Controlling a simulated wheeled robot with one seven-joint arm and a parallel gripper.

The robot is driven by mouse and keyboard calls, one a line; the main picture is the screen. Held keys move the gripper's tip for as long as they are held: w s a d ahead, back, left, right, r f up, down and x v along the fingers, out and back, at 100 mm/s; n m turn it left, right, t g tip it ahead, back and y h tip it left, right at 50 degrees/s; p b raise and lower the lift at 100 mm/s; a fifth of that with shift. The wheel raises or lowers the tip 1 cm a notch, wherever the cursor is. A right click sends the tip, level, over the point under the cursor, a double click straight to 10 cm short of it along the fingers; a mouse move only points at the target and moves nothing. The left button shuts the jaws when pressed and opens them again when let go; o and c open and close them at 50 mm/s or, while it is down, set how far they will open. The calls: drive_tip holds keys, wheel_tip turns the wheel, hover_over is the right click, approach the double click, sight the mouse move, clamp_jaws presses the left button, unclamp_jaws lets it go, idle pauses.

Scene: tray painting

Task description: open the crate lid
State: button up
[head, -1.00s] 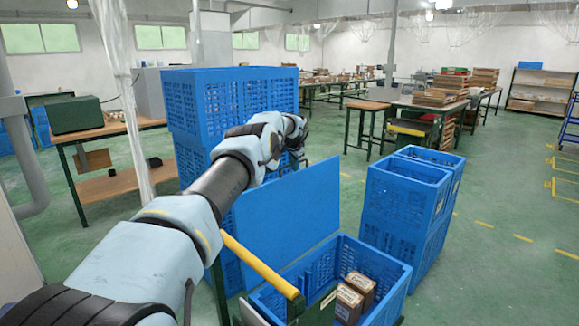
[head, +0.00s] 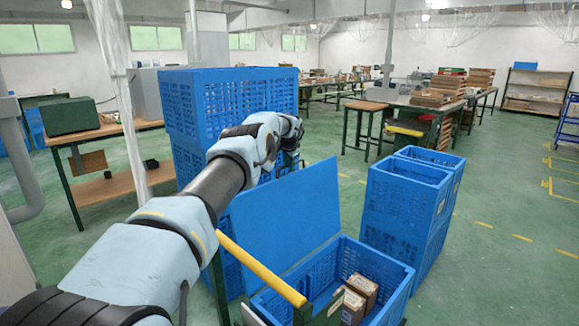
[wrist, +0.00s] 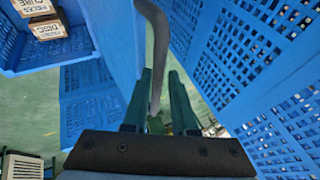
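The blue crate (head: 395,291) stands low at the bottom of the head view, open at the top. Its plain blue lid (head: 285,215) stands raised along the crate's left side, tilted away from the opening. Small boxes (head: 362,287) sit inside; they also show in the wrist view (wrist: 48,27). My arm reaches forward past the lid's upper edge, and the fingers are hardly visible in the head view. In the wrist view my gripper (wrist: 161,74) has its dark green fingers apart. A grey curved bar (wrist: 158,30) runs between them, with a visible gap on its right.
Tall stacked blue crates (head: 230,100) stand close beyond my arm; perforated walls fill the wrist view's right side (wrist: 250,60). Another blue crate stack (head: 405,205) stands right of the open crate. A yellow bar (head: 262,270) crosses in front of it. Green floor is free at right.

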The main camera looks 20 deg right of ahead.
drive_tip(key=shift+o, duration=0.4)
drive_tip(key=shift+s+f, duration=0.2)
drive_tip(key=shift+f, duration=0.25)
drive_tip(key=shift+s, duration=0.1)
drive_tip(key=shift+s+r+b, duration=0.1)
drive_tip(key=shift+r+b, duration=0.15)
drive_tip(key=shift+b, duration=0.05)
drive_tip(key=b+v, duration=0.3)
drive_tip(key=v, duration=0.7)
drive_tip(key=shift+r, duration=0.55)
